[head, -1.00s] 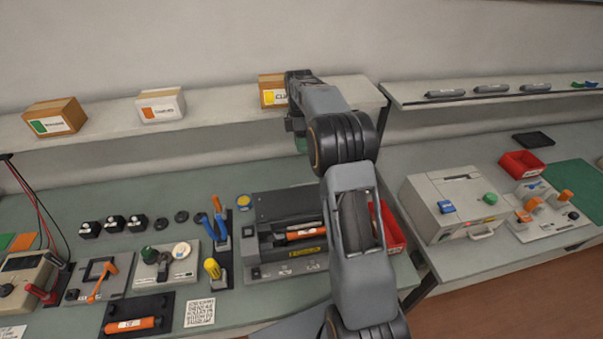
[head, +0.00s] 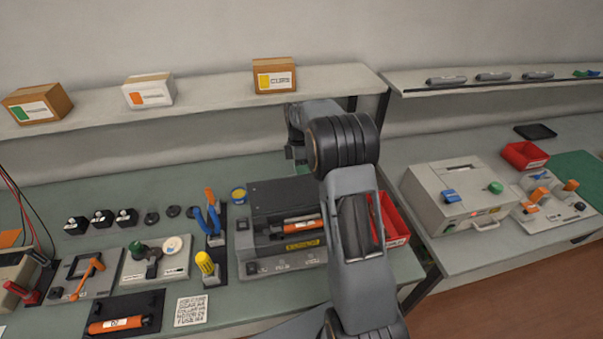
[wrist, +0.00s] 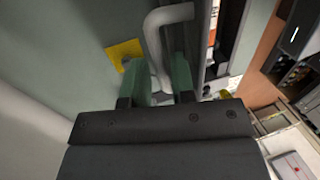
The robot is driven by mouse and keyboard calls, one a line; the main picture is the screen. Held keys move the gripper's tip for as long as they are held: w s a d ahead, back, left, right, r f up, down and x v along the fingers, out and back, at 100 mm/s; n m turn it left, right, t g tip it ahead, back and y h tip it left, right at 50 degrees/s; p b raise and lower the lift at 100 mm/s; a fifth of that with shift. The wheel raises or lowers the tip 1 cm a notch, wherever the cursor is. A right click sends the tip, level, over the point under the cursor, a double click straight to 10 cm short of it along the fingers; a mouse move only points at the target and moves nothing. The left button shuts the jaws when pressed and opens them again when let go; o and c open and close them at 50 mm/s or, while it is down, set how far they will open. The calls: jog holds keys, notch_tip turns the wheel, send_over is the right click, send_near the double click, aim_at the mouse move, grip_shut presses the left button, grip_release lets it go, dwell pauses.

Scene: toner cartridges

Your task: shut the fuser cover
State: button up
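The fuser unit is a dark grey machine (head: 262,265) on the green bench, with an orange roller (head: 301,224) and a yellow label on its front. A dark panel at its top back (head: 280,193) looks like its cover, standing raised. My gripper (head: 297,158) is above the unit's back right, largely hidden by my own arm. In the wrist view, its two green fingers (wrist: 160,78) stand apart, one on each side of a pale bent handle bar (wrist: 156,45). The fingers look open around the bar; firm contact cannot be made out.
A red bin (head: 392,222) stands close to the unit's right. A shelf with boxes (head: 275,76) runs behind. A beige machine (head: 455,197) is on the right bench.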

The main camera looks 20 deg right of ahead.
jog(key=shift+c, duration=0.3)
grip_shut()
jog(key=shift+s+b, duration=0.1)
jog(key=shift+b, duration=0.2)
